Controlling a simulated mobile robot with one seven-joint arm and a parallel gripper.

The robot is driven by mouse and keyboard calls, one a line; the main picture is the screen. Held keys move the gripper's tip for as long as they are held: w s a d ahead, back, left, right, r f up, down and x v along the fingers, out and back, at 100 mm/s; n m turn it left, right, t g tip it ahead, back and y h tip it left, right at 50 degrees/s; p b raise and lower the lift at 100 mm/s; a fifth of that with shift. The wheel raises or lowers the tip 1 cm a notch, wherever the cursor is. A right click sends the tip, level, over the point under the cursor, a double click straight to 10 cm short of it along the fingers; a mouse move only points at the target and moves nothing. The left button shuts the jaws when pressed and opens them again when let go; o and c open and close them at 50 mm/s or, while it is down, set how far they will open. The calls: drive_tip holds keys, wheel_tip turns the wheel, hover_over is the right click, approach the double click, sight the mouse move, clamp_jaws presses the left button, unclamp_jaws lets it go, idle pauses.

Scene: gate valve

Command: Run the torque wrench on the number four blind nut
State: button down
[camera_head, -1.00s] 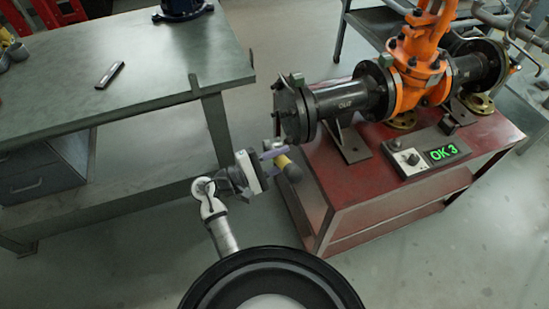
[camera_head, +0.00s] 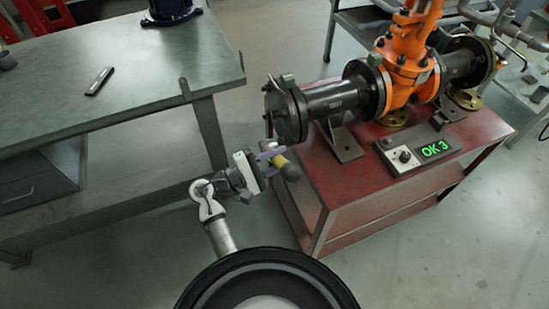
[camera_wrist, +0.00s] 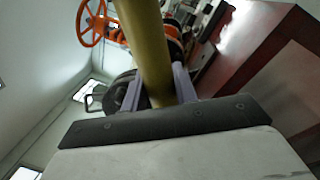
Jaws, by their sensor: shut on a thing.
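My gripper (camera_head: 272,161) is shut on the torque wrench (camera_head: 281,161), a yellow-handled tool with a dark rounded end. In the wrist view the yellow shaft of the torque wrench (camera_wrist: 148,50) stands between the two purple-grey fingers. The black blind flange (camera_head: 284,112) closes the near left end of the black pipe, above and apart from my gripper. Its nuts are too small to number, and the number four nut cannot be told.
The orange gate valve (camera_head: 408,80) sits in the pipe on the red stand (camera_head: 370,190). A grey-green workbench (camera_head: 130,85) with a small dark object (camera_head: 100,81) stands at left. Bare floor lies between bench and stand. An orange handwheel (camera_wrist: 91,22) shows in the wrist view.

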drive_tip(key=shift+p+x, duration=0.3)
drive_tip(key=shift+x, duration=0.7)
drive_tip(key=shift+w+d+r+p, duration=0.15)
drive_tip(key=shift+d+p, duration=0.45)
drive_tip(key=shift+p, duration=0.3)
idle(1.9)
drive_tip(key=shift+a+p, duration=0.25)
drive_tip(key=shift+p, duration=0.3)
idle(0.8)
drive_tip(key=shift+a, duration=0.15)
drive_tip(key=shift+r+p+v, duration=0.2)
drive_tip(key=shift+p+v, duration=0.1)
drive_tip(key=shift+v, duration=1.7)
drive_tip(key=shift+f, duration=0.1)
